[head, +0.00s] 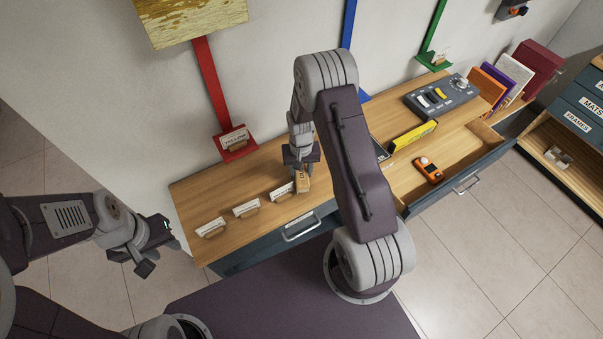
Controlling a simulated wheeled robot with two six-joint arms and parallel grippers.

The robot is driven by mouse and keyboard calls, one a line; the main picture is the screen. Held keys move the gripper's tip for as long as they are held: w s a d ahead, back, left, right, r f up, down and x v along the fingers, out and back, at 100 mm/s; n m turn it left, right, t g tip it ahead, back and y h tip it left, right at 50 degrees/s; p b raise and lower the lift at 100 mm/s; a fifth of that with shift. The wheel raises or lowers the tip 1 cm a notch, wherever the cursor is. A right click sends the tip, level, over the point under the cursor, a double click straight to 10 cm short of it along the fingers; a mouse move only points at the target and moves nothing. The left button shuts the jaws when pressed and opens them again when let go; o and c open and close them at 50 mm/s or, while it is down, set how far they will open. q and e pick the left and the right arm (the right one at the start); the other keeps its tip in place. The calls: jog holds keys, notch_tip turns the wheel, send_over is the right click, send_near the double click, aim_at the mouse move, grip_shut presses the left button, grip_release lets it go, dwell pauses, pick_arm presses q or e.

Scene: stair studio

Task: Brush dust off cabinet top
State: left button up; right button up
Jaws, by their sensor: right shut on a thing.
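The wooden cabinet top (196,188) runs along the wall from the left middle to the upper right. My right gripper (302,168) is over it, near the front edge, shut on a small tan wooden block (304,183) with dark marks. I cannot tell whether this block is a brush; its lower end is at or just above the top. No dust can be made out at this size. My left gripper (158,248) is off the cabinet's left end above the floor, with its fingers apart and empty.
Several white label cards (246,208) in wooden holders line the front edge. An open drawer (455,160) holds an orange device (428,170). A yellow box (413,135), a grey control panel (440,96) and upright books (512,75) stand to the right. My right arm hides the middle.

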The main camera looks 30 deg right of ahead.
jog(key=r+p, duration=0.1)
jog(key=r, duration=0.1)
jog(key=shift+d+r+p, duration=0.3)
jog(key=shift+d+p, duration=0.05)
jog(key=shift+p, duration=0.05)
jog(key=shift+a+r+p, duration=0.2)
jog(key=shift+r+p, duration=0.7)
jog(key=shift+r, duration=0.25)
jog(key=shift+s+d+r+p, duration=0.1)
jog(key=shift+r+p, duration=0.25)
jog(key=shift+r, duration=0.1)
